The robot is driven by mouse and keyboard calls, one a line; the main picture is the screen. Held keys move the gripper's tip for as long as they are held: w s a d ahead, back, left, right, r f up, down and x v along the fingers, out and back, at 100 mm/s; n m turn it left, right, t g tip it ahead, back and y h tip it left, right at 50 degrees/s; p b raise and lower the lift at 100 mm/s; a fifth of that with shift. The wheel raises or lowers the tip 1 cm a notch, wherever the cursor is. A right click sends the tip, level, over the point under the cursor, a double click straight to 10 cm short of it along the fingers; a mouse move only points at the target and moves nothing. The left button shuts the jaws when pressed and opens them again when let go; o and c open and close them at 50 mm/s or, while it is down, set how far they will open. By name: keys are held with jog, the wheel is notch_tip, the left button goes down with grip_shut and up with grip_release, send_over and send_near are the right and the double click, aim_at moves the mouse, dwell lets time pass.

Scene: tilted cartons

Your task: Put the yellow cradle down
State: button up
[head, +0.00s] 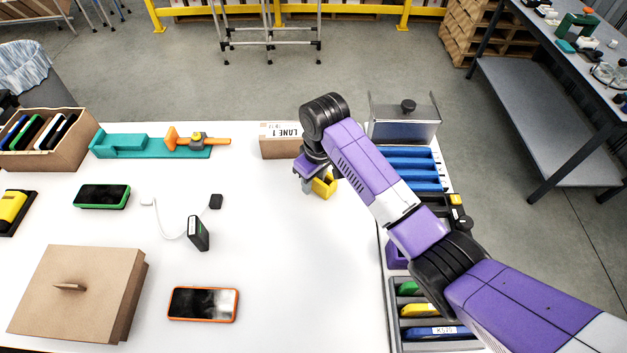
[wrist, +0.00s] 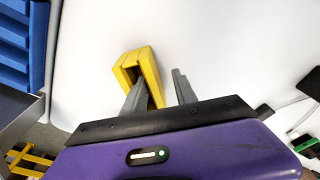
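The yellow cradle (head: 325,186) is on the white table just below my gripper (head: 311,184), in front of the cardboard box marked LANE 1. In the wrist view the cradle (wrist: 150,72) is a small yellow hollow block, tilted in the picture. My gripper (wrist: 158,80) is open. Its left finger overlaps the cradle's open side; I cannot tell if it touches. Its right finger stands apart, with white table showing between it and the cradle. The arm hides part of the cradle in the head view.
The LANE 1 box (head: 281,141) stands close behind. To the right are a blue slotted rack (head: 412,165) and a tray of coloured items (head: 424,312). The table's middle front is clear.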

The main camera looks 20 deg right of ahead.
notch_tip(320, 180, up, 12)
jog(key=s, duration=0.1)
jog(key=shift+s+d, duration=0.15)
jog(key=shift+d, duration=0.15)
dwell(0.4)
